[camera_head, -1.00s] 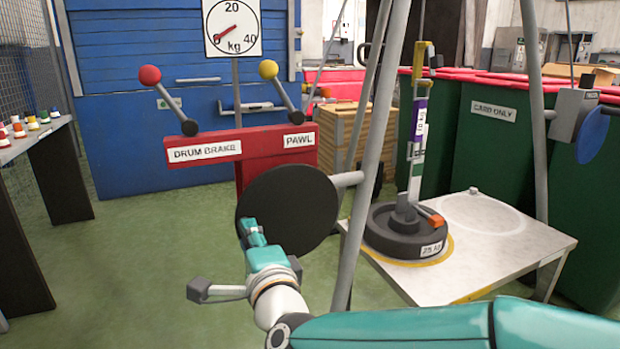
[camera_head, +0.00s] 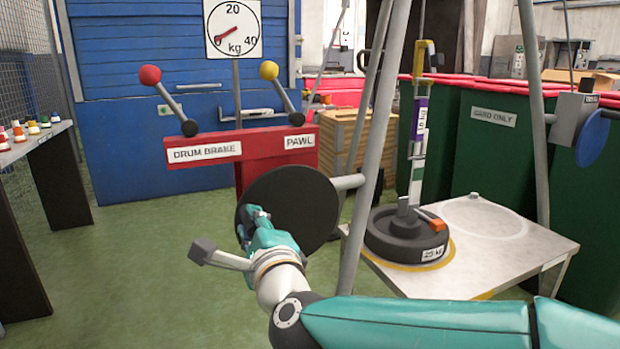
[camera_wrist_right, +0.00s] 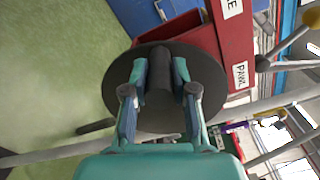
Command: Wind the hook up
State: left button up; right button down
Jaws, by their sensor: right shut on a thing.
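My right gripper (camera_head: 257,213) is shut on the dark crank handle (camera_wrist_right: 160,78), which sticks out from the round black disc (camera_head: 305,210) of the winch. In the head view the fingers cover most of the handle, at the disc's left part. The right wrist view shows a finger on each side of the handle. A tall upright piece with a yellow top (camera_head: 424,52) and a purple label stands over the dark round 25 kg weight (camera_head: 400,240) on the white table. I cannot tell which part is the hook. My left gripper is not in view.
A red panel (camera_head: 240,153) carries the drum brake lever with a red ball (camera_head: 150,75) and the pawl lever with a yellow ball (camera_head: 268,70). The dial (camera_head: 233,29) needle points near 0. Grey frame legs (camera_head: 365,160) stand right of the disc. Green bins fill the right.

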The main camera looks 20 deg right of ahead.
jog(key=shift+d+r, duration=0.3)
jog(key=shift+r, duration=0.15)
jog(key=shift+d+r+m, duration=0.15)
jog(key=shift+r+m, duration=0.05)
jog(key=shift+m, duration=0.3)
jog(key=shift+d+r+m, duration=0.3)
jog(key=shift+r+m, duration=0.15)
jog(key=shift+m, duration=0.25)
jog(key=shift+d+r+m, duration=0.3)
jog(key=shift+r+m, duration=0.1)
jog(key=shift+m, duration=0.3)
jog(key=shift+d+r+m, duration=0.4)
jog(key=shift+d+m, duration=0.15)
jog(key=shift+m, duration=0.35)
jog(key=shift+d+r+m, duration=0.4)
jog(key=shift+d+m, duration=0.15)
jog(key=shift+m, duration=0.35)
